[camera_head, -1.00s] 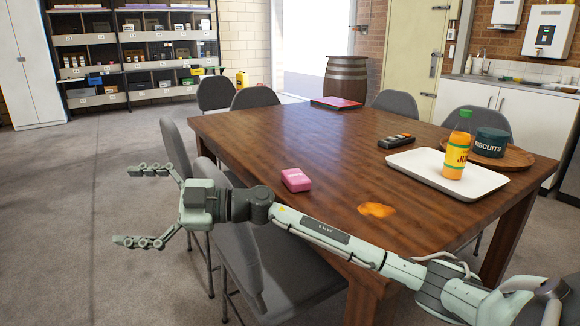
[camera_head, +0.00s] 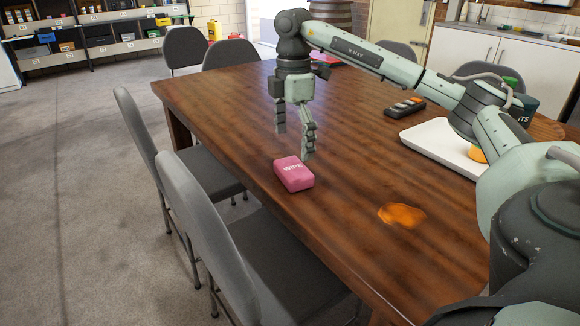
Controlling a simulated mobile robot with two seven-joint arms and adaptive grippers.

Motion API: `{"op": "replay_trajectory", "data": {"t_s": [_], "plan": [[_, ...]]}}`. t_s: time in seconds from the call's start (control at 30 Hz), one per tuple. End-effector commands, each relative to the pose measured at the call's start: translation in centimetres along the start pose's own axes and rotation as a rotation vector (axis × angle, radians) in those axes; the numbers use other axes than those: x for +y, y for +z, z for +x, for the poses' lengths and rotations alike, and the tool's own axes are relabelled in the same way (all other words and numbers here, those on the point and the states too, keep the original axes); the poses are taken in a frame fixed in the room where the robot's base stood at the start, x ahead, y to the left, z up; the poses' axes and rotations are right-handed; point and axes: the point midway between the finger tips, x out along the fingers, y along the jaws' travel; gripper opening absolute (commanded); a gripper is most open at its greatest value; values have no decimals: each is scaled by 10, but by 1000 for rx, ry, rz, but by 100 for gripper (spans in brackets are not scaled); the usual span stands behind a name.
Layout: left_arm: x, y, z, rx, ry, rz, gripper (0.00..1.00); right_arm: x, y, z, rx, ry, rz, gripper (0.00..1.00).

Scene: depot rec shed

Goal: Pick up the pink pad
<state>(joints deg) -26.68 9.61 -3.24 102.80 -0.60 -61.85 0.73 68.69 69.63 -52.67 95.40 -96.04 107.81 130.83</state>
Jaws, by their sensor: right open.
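The pink pad (camera_head: 294,174) is a small block with white lettering on top. It lies on the wooden table (camera_head: 345,180) near its left edge. My right gripper (camera_head: 294,146) points down, its fingertips just behind and above the pad. Its fingers are apart and hold nothing. Whether a fingertip touches the pad is hard to tell. My left gripper is not in view.
An orange spill (camera_head: 401,215) lies on the table to the right of the pad. A white tray (camera_head: 440,148) and a black remote-like device (camera_head: 405,107) are farther right, partly near my arm. Grey chairs (camera_head: 205,215) stand along the table's left side.

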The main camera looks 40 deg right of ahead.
Motion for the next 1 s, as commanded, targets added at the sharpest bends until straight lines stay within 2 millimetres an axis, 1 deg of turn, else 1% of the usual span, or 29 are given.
{"op": "replay_trajectory", "data": {"t_s": [0.1, 0.23, 0.4, 0.5, 0.6, 0.77, 0.8, 0.83, 1.0], "plan": [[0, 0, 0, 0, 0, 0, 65, -1, 1, 15, -2, -4, 0, 100], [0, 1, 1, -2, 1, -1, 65, 1, 2, 29, -1, -3, 0, 100], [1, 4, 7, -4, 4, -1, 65, 4, 3, 56, -1, -3, -2, 100], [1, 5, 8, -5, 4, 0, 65, 4, 3, 66, 0, -3, -2, 100], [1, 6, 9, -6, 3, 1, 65, 4, 2, 70, 2, -1, -3, 100], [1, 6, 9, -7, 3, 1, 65, 4, 2, 70, 2, 0, -3, 100], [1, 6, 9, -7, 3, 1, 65, 4, 2, 70, 2, 0, -3, 99], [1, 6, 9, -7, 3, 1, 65, 4, 2, 70, 2, 0, -3, 95], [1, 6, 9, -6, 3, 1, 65, 4, 2, 70, 2, 0, -3, 74]]}}
